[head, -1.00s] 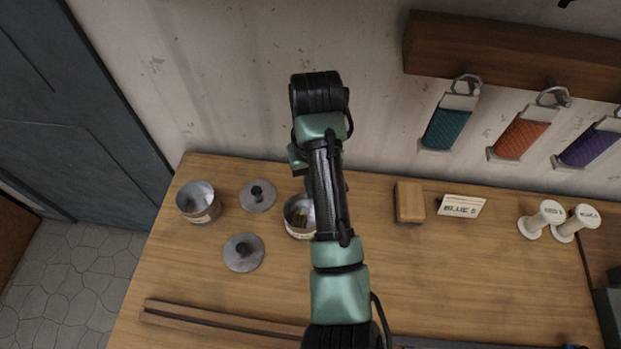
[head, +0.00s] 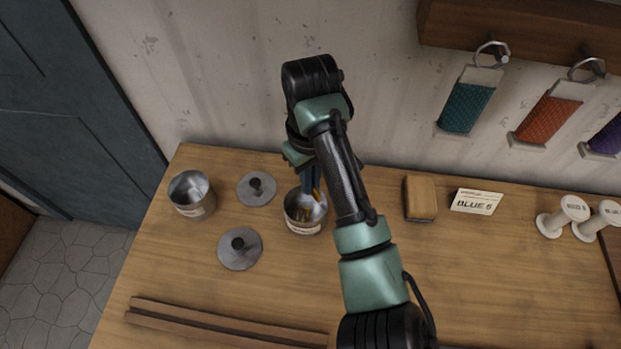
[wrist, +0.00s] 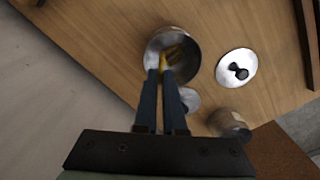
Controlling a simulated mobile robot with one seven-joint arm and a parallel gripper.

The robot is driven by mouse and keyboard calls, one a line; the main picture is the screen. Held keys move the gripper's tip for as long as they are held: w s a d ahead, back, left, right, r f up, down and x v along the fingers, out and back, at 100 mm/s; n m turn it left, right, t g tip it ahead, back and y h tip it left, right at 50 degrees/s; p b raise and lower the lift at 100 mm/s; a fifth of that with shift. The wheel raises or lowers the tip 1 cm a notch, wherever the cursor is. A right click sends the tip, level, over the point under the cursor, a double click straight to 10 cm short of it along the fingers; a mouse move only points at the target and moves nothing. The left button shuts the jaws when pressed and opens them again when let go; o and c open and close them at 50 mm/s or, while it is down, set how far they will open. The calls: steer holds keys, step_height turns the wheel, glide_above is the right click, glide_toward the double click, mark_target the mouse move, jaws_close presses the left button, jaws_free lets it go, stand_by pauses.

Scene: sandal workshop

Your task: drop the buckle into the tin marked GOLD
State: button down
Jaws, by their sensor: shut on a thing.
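A buckle (wrist: 163,63), small and gold-coloured, is held between the tips of my gripper (wrist: 163,73) in the wrist view. My gripper is shut on it, and its blue fingers (head: 309,182) reach down over an open metal tin (head: 303,226) in the head view. The tin also shows in the wrist view (wrist: 194,60), with gold-coloured pieces inside. Its pale label is too small to read. Whether the buckle is above or below the rim is hard to tell. A second open tin (head: 191,194) stands to the left; its label is unreadable too.
Two grey lids (head: 240,250) (head: 256,189) lie between and in front of the tins. A wooden block (head: 420,198), a BLUE 6 card (head: 476,201) and white spools (head: 562,217) stand to the right. Wooden strips (head: 220,322) lie in front. The wall is close behind.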

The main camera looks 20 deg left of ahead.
steer(key=shift+f+b, duration=0.55)
steer(key=shift+f, duration=0.35)
steer(key=shift+r, duration=0.1)
steer(key=c, duration=0.9)
jaws_free()
step_height(320, 180, up, 13)
steer(key=p, duration=0.4)
steer(key=shift+p, duration=0.3)
